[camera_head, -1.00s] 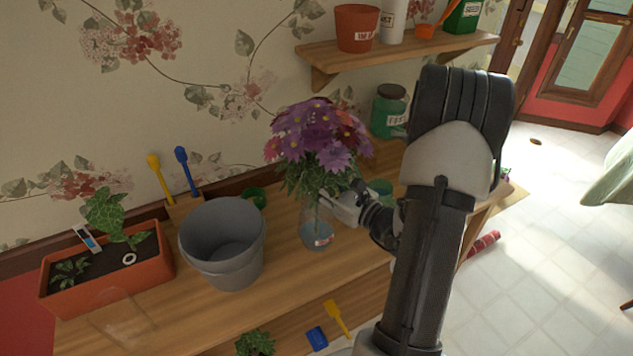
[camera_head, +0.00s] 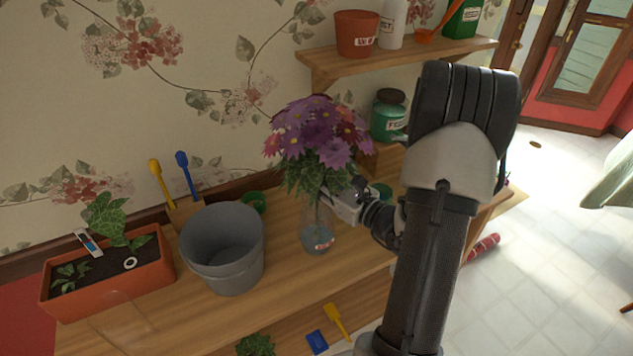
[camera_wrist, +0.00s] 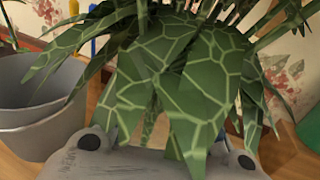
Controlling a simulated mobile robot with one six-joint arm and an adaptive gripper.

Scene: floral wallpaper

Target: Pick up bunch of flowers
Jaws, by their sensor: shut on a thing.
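The bunch of flowers (camera_head: 318,135), purple, pink and red with green leaves, stands upright in a clear glass vase (camera_head: 316,240) on the wooden bench. My gripper (camera_head: 335,200) reaches in from the right and is shut on the stems just below the leaves. The stems' lower ends are still within the vase. In the wrist view the flowers' green leaves (camera_wrist: 180,85) fill the middle, above my gripper (camera_wrist: 165,160), and hide most of the fingertips and the grip itself.
A grey pot (camera_head: 222,250) stands close left of the vase; it also shows in the wrist view (camera_wrist: 35,110). An orange planter (camera_head: 110,285) is at the far left. A green jar (camera_head: 388,118) stands behind right, beneath a wall shelf (camera_head: 400,60).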

